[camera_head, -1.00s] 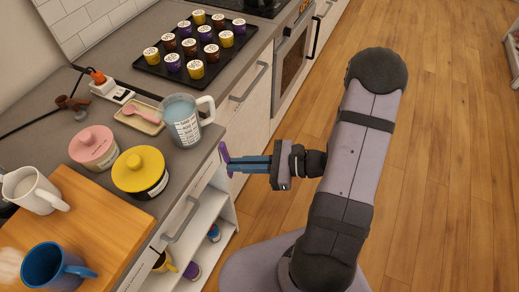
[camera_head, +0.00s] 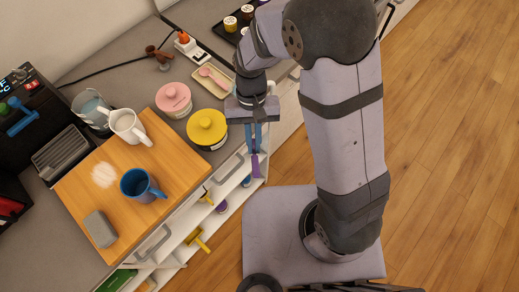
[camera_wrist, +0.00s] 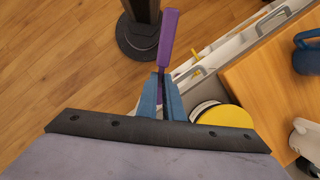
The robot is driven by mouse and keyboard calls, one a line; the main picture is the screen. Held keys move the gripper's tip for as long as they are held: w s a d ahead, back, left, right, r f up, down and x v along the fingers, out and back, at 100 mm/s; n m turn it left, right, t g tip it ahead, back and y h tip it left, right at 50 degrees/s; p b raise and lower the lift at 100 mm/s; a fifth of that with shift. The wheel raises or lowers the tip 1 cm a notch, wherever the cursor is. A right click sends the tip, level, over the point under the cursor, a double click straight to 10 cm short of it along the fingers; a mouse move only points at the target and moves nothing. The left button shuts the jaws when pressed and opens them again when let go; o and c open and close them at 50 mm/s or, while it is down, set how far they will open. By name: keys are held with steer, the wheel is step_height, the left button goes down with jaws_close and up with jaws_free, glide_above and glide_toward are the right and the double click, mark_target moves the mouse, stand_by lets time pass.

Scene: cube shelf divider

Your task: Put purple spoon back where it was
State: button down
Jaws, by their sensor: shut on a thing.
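The purple spoon (camera_head: 255,165) is held between the blue fingers of my gripper (camera_head: 254,138), which is shut on it. In the head view the spoon points down from the fingertips, in front of the counter's edge and beside the open shelves. In the wrist view the purple spoon (camera_wrist: 168,38) extends away from my gripper (camera_wrist: 162,92), with its wide end outward over the floor. A pink spoon (camera_head: 211,77) lies on a small beige tray (camera_head: 198,85) on the counter.
A yellow-lidded jar (camera_head: 207,129) and a pink-lidded jar (camera_head: 173,97) stand near the gripper. A wooden board (camera_head: 180,185) holds a blue mug (camera_head: 141,186) and a white mug (camera_head: 128,125). Open shelves (camera_head: 228,190) below the counter hold mugs and small items. The floor at right is clear.

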steer(key=w+a+r+n+t+p, duration=0.2)
steer(key=w+a+r+n+p, duration=0.15)
steer(key=r, duration=0.25)
steer(key=a, duration=0.3)
steer(key=a+r+t, duration=0.1)
steer(key=a, duration=0.3)
steer(key=a+t, duration=0.1)
steer(key=a, duration=0.3)
steer(key=shift+s+r+n, duration=0.25)
steer(key=shift+r+n, duration=0.05)
steer(key=shift+n, duration=0.05)
steer(key=s+a+t+p, duration=0.1)
steer(key=s+a, duration=0.2)
steer(key=a, duration=0.5)
steer(key=shift+s+a+r+y, duration=0.2)
steer(key=shift+a+r+y, duration=0.1)
steer(key=shift+a+r, duration=0.05)
steer(key=shift+f+b, duration=3.45)
steer(key=shift+f, duration=1.35)
steer(key=shift+f, duration=0.15)
steer(key=c, duration=2.3)
jaws_free()
